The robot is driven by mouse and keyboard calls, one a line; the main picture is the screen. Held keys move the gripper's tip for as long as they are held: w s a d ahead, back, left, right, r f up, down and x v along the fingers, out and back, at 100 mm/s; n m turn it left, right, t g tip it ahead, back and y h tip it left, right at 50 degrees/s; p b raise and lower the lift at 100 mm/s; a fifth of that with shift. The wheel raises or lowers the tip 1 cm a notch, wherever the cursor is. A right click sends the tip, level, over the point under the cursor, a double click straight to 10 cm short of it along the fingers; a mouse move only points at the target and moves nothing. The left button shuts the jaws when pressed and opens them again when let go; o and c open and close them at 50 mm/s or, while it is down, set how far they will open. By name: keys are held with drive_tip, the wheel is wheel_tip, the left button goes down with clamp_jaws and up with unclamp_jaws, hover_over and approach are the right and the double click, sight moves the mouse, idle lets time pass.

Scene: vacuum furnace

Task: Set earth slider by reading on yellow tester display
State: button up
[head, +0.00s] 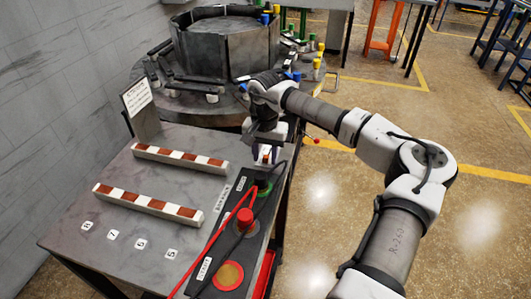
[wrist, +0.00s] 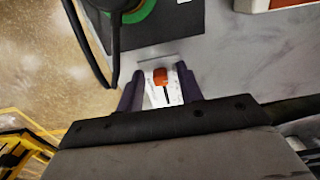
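The earth slider shows in the wrist view as an orange knob (wrist: 161,76) on a white scale plate (wrist: 174,88) with a dark slot. My gripper (wrist: 160,72) is open, with one dark finger on each side of the plate and gaps between the fingers and the knob. In the head view my gripper (head: 266,157) points down at the back end of the black socket panel (head: 222,245), at the table's right edge. I cannot tell whether the fingers touch the panel. I cannot make out a yellow tester or its display in either view.
Red (head: 245,219) and black plugs with cables stand on the panel beside a green ring (head: 263,188) and a yellow-orange disc (head: 229,275). Two striped bars (head: 180,158) and small number tags lie on the table (head: 125,180). The furnace (head: 228,45) stands behind.

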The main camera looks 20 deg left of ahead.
sight(265, 157)
drive_tip(key=shift+w+r, duration=0.1)
drive_tip(key=shift+r, duration=0.45)
wheel_tip(265, 157, up, 13)
drive_tip(key=b, duration=0.1)
drive_tip(key=shift+f+b, duration=0.15)
drive_tip(key=shift+b, duration=0.2)
